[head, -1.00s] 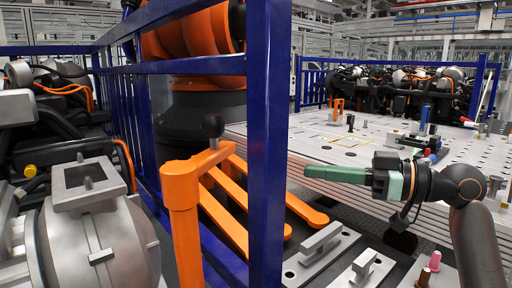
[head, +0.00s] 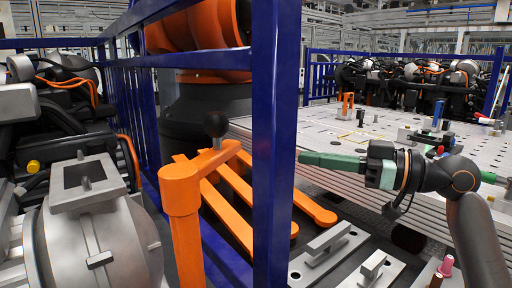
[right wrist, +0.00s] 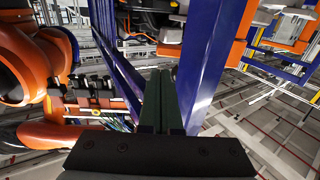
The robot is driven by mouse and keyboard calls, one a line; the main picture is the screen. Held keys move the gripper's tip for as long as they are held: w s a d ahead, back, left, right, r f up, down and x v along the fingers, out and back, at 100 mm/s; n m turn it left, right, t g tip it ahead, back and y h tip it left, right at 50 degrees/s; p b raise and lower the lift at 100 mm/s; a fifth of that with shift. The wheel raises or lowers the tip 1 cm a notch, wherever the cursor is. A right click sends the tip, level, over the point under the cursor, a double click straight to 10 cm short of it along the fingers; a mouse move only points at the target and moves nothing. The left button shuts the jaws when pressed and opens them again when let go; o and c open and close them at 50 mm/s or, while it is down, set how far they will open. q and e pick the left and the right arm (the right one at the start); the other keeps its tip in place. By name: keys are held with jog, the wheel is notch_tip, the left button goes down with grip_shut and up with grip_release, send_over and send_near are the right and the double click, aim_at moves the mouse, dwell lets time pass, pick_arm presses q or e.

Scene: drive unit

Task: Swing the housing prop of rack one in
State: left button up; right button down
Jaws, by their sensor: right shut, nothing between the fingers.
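The housing prop (head: 180,190) is an orange upright post at the front left, with a short orange arm reaching right and back to a black knob (head: 215,124). Its arm ends just left of a blue frame post (head: 272,150). My right gripper (head: 302,158) has green fingers and is shut and empty. It points left, just right of the blue post, apart from the prop, with the post between them in the picture. In the right wrist view, its closed green fingers (right wrist: 160,100) point towards the blue post (right wrist: 207,60). My left gripper is not in view.
A grey cast housing (head: 95,235) stands at the left, beside the prop. Orange bars (head: 240,215) lie behind the prop and the blue post. A large perforated table (head: 345,140) lies to the right. Metal blocks (head: 330,245) with bar handles sit at the lower right.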

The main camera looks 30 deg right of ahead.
jog(key=p, duration=0.2)
send_near(240, 148)
jog(key=w, duration=0.1)
jog(key=p+x, duration=0.1)
jog(key=x, duration=0.2)
jog(key=shift+w+a+r, duration=0.15)
jog(key=shift+a, duration=0.3)
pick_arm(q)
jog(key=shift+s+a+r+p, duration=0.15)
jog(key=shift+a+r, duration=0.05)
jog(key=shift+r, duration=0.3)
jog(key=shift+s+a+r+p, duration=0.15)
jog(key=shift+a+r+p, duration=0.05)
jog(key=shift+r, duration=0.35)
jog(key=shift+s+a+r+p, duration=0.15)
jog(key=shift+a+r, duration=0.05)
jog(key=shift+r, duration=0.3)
pick_arm(e)
jog(key=shift+x, duration=1.15)
jog(key=shift+w, duration=0.1)
